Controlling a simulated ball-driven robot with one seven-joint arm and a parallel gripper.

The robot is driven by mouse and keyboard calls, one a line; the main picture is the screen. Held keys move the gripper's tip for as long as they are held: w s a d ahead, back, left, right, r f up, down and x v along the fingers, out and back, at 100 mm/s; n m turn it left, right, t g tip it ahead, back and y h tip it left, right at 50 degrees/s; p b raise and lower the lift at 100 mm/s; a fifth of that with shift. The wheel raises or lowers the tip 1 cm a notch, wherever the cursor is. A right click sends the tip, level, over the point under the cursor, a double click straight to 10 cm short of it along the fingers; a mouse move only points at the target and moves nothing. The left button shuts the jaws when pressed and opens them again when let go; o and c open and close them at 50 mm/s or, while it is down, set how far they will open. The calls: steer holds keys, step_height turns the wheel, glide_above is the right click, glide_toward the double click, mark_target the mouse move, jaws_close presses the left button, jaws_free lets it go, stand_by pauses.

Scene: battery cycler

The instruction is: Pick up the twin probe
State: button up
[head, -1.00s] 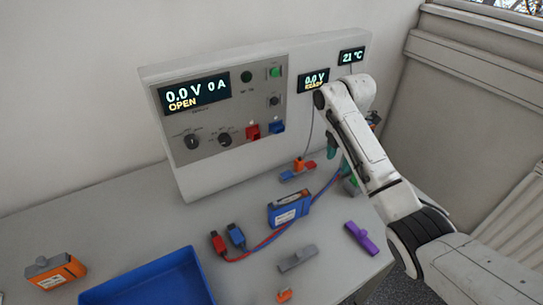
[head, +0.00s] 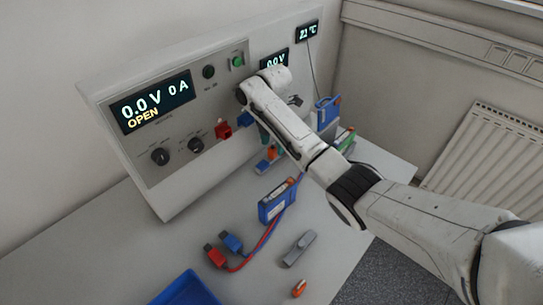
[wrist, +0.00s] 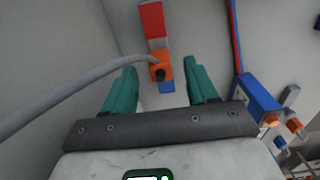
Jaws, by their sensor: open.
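The twin probe looks to be the bar with a red end, an orange middle block and a blue end. It lies on the bench below the cycler panel, partly hidden by my arm, in the head view (head: 271,154). In the wrist view the probe (wrist: 161,69) lies ahead between my fingers, with a grey cable running off left from its orange block. My gripper (wrist: 162,68) has two teal fingers, open and empty, one on each side of the orange block. In the head view my gripper (head: 264,137) is mostly hidden behind my arm. Contact cannot be told.
The cycler (head: 170,125) stands behind. A blue battery (head: 278,200) with red and blue leads is near, also at right in the wrist view (wrist: 257,93). A grey clip (head: 299,248), a small orange piece (head: 299,288) and a blue tray (head: 186,291) lie in front.

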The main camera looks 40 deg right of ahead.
mark_target(273, 154)
steer(key=shift+a+f+p, duration=0.1)
steer(key=shift+f+p, duration=0.55)
steer(key=shift+f, duration=2)
steer(key=shift+c, duration=0.4)
jaws_close()
